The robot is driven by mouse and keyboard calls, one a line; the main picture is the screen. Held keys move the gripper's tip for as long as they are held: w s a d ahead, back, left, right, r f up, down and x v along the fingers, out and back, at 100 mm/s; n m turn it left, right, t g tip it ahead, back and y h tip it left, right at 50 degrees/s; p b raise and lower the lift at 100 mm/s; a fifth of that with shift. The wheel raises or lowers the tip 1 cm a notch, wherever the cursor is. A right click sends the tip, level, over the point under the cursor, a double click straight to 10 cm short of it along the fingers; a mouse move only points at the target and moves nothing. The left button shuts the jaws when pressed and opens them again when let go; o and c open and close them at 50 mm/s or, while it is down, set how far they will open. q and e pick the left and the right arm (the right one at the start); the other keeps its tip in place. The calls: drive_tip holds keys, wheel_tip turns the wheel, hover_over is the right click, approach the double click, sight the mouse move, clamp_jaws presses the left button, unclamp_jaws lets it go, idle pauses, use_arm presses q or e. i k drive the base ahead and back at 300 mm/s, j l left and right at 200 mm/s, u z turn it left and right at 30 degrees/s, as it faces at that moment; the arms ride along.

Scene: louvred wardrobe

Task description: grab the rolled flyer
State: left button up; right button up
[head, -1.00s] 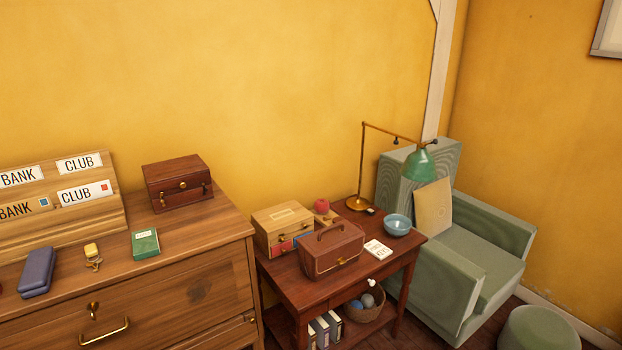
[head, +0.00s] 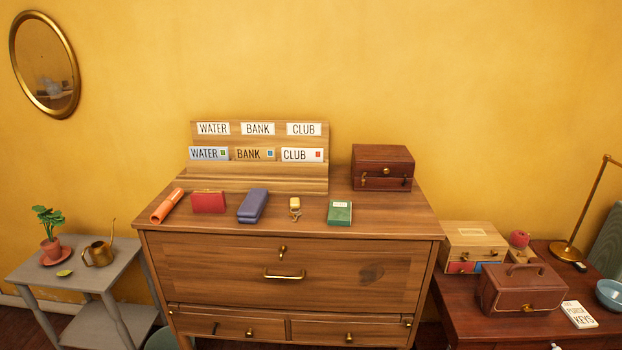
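An orange rolled flyer (head: 167,206) lies at the left end of the wooden dresser top (head: 380,212) in the head view. It lies at a slant, with a pale mark near its middle. A red purse-like item (head: 208,202) lies just to its right, apart from it. Neither of my grippers shows in the head view.
A letter rack (head: 260,178) and a brown box (head: 382,167) stand behind. A grey side table (head: 75,268) holds a plant and watering can.

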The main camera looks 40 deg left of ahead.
sight(158, 215)
drive_tip(key=u, duration=2.25)
drive_tip(key=i+j, duration=0.1)
drive_tip(key=j, duration=0.15)
drive_tip(key=i+j+z, duration=0.1)
drive_tip(key=j, duration=0.2)
